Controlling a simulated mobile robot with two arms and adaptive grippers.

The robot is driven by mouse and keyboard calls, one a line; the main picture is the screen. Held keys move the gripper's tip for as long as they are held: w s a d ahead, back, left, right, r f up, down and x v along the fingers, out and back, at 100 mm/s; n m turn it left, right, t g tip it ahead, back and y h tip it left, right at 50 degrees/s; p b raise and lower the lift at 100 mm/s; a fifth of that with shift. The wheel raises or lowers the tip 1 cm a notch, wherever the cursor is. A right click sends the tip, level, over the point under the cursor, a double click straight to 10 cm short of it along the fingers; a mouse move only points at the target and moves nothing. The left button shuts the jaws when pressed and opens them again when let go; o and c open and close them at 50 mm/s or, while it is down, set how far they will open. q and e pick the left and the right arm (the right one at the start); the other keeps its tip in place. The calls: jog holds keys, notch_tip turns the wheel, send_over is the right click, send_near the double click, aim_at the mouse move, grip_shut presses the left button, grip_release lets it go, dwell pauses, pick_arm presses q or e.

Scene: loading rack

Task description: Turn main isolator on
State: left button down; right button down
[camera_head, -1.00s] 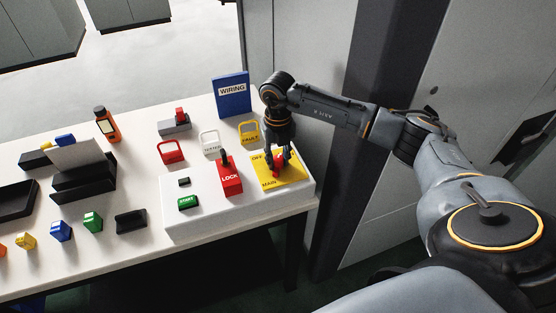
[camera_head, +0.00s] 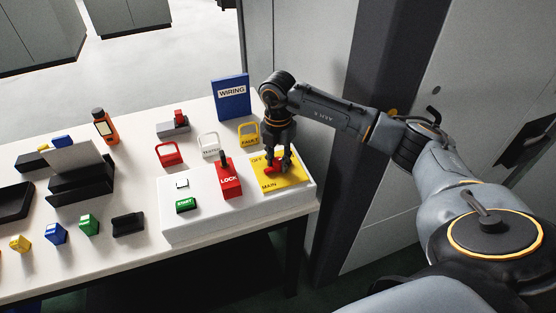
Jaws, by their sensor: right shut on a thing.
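The main isolator is a yellow plate (camera_head: 291,179) marked OFF and MAIN, at the right end of the white panel box. Its red handle (camera_head: 271,169) lies under my right gripper (camera_head: 278,167). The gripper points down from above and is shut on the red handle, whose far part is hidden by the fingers. The handle lies roughly crosswise in the picture. A small indicator (camera_head: 182,183) above the green START button (camera_head: 186,205) on the same box looks white. My left gripper is not in view.
A red LOCK block (camera_head: 228,180) stands upright just left of the isolator. Red, white and yellow tags (camera_head: 249,134) and a blue WIRING binder (camera_head: 232,97) stand behind the box. A dark pillar (camera_head: 366,120) rises close to the right.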

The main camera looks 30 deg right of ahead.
aim_at(278, 160)
jog(key=shift+m, duration=0.6)
jog(key=c, duration=1)
grip_release()
jog(key=shift+r, duration=0.1)
notch_tip(278, 160, up, 12)
jog(key=shift+f, duration=0.1)
